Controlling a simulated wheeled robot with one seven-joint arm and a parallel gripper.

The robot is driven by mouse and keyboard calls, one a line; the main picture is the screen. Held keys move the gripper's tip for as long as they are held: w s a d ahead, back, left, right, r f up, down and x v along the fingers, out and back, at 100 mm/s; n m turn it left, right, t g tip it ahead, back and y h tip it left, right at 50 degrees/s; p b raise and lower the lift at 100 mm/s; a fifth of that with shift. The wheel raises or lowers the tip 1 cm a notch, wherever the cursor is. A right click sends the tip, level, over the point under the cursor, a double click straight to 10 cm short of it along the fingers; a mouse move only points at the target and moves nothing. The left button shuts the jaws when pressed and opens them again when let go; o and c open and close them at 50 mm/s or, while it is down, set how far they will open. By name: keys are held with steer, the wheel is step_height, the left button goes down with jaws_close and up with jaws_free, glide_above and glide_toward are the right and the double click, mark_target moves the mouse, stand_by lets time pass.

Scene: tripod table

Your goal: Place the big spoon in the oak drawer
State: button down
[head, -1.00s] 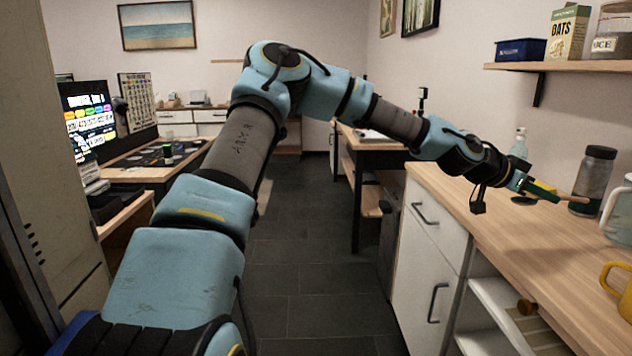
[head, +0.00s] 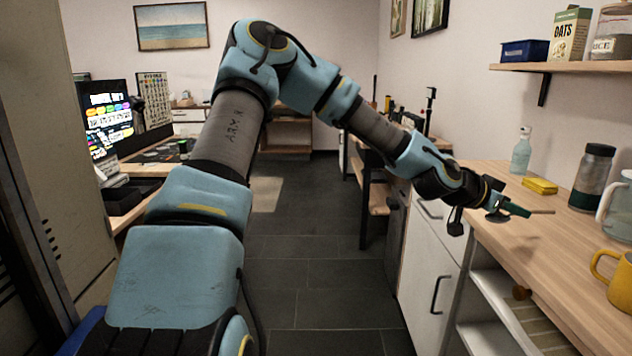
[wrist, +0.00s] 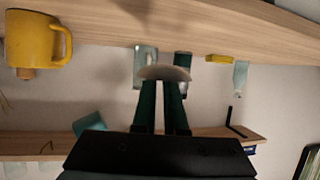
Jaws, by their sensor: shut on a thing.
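My gripper (head: 518,209) has green fingers and is above the right-hand counter, near its front edge. It is shut on the big spoon (head: 543,211), whose thin brown wooden end sticks out to the right past the fingertips. In the wrist view, a pale brown rounded part of the spoon (wrist: 163,73) shows across the ends of the fingers (wrist: 160,100). The fingers hide the rest of it. White drawer and door fronts with dark handles (head: 437,294) are below the counter. I cannot tell an oak drawer among them.
The wooden counter (head: 560,255) carries a yellow mug (head: 616,280), a grey bottle (head: 592,178), a clear bottle (head: 521,155), a yellow sponge (head: 540,186) and a pitcher (head: 618,212). Open shelves (head: 500,293) are below. A wall shelf (head: 560,66) hangs above. The floor (head: 310,250) is clear.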

steer(key=w+a+f+n+t+y, duration=0.45)
steer(key=a+f, duration=0.35)
steer(key=a, duration=1.1)
steer(key=w+a+f+n+t+y, duration=0.35)
steer(key=w+a+f+n, duration=0.4)
steer(key=a, duration=1.05)
steer(key=w+a+f+n+t+y, duration=0.4)
steer(key=a+f, duration=0.6)
steer(key=a, duration=0.9)
step_height(320, 180, up, 8)
steer(key=y+p, duration=0.1)
steer(key=p, duration=0.6)
steer(key=shift+s+d+r+p, duration=0.15)
steer(key=shift+s+d+p, duration=0.15)
steer(key=shift+s, duration=0.05)
